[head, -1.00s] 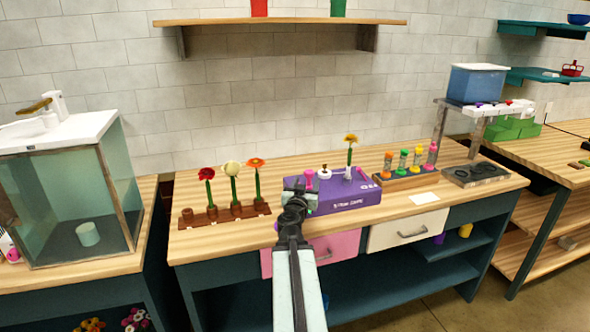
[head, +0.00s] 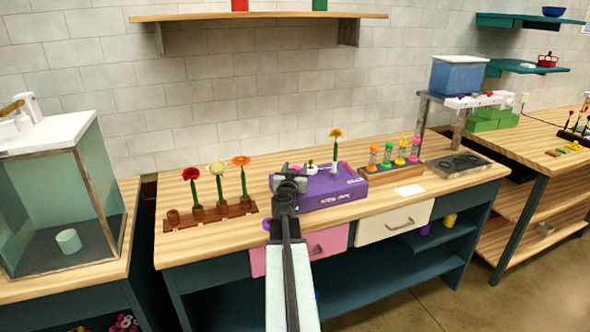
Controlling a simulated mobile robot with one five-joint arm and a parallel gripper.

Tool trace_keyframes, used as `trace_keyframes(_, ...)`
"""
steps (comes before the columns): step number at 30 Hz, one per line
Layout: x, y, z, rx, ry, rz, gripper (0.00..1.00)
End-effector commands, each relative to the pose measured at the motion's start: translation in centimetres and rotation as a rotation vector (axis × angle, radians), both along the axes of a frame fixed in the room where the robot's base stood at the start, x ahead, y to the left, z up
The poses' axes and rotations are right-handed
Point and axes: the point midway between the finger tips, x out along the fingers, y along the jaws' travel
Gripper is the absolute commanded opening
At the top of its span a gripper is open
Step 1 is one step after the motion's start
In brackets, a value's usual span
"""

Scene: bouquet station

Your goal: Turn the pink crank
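A purple box (head: 335,187) with white lettering stands on the wooden workbench. A small pink part, which may be the crank, shows on its top (head: 294,169), mostly hidden behind my gripper. My gripper (head: 289,178) is in front of and over the box's left end. I cannot tell whether it touches the pink part, or whether its fingers are open or shut. A yellow flower (head: 336,134) stands upright on the box's top, and a small white-topped part (head: 310,166) sits to its left.
A brown rack (head: 215,213) with red, cream and orange flowers stands left of the box. A wooden holder (head: 392,177) with several coloured vials stands right. A white card (head: 409,191) lies in front of the holder. A pink drawer (head: 325,242) is below the bench top.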

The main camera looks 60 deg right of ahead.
Motion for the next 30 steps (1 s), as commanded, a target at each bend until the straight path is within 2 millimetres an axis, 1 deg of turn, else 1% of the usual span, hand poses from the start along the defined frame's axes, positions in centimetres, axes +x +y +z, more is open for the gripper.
trace_keyframes(1, 0.01, 0.02, 0.00, 0.000, 0.000, 0.000, 0.36)
trace_keyframes(2, 0.01, 0.02, 0.00, 0.000, 0.000, 0.000, 0.27)
trace_keyframes(3, 0.01, 0.03, 0.00, 0.000, 0.000, 0.000, 0.16)
trace_keyframes(5, 0.02, 0.03, 0.00, 0.000, 0.000, 0.000, 0.00)
trace_keyframes(7, -0.32, 0.14, 0.00, 0.000, 0.000, -0.004, 0.00)
trace_keyframes(11, -0.05, 0.04, -0.01, 0.000, 0.000, -0.009, 0.00)
trace_keyframes(17, 0.15, 0.00, 0.00, 0.000, 0.000, -0.070, 0.00)
trace_keyframes(23, 0.32, -0.11, 0.02, 0.000, 0.000, -0.205, 0.00)
trace_keyframes(30, 0.43, -0.25, 0.05, -0.001, 0.001, -0.411, 0.00)
